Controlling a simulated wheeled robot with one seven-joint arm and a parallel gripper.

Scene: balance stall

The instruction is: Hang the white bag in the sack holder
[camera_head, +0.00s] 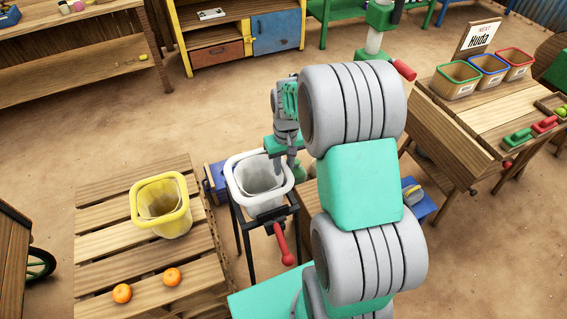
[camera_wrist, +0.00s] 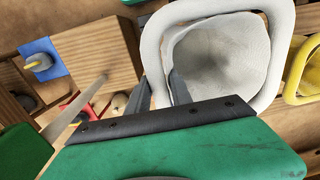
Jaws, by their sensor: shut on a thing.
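The white bag (camera_head: 258,180), with a thick pale rim, is upright and open at the top of the sack holder. The sack holder (camera_head: 246,240) is a dark-legged stand with a red handle (camera_head: 282,243) at its front. I cannot tell whether the bag rests on the holder or is held just above it. My gripper (camera_head: 284,166) reaches down at the bag's far right rim and is shut on it. In the wrist view, my fingers (camera_wrist: 160,92) straddle the rim of the white bag (camera_wrist: 215,62), and the bag looks empty.
A yellow bag (camera_head: 163,210) and two oranges (camera_head: 122,293) are on the slatted table (camera_head: 115,250) left of the holder. A blue box (camera_head: 214,182) is behind the holder. Green, blue and red bins (camera_head: 458,80) stand on the right-hand table. Open floor lies behind.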

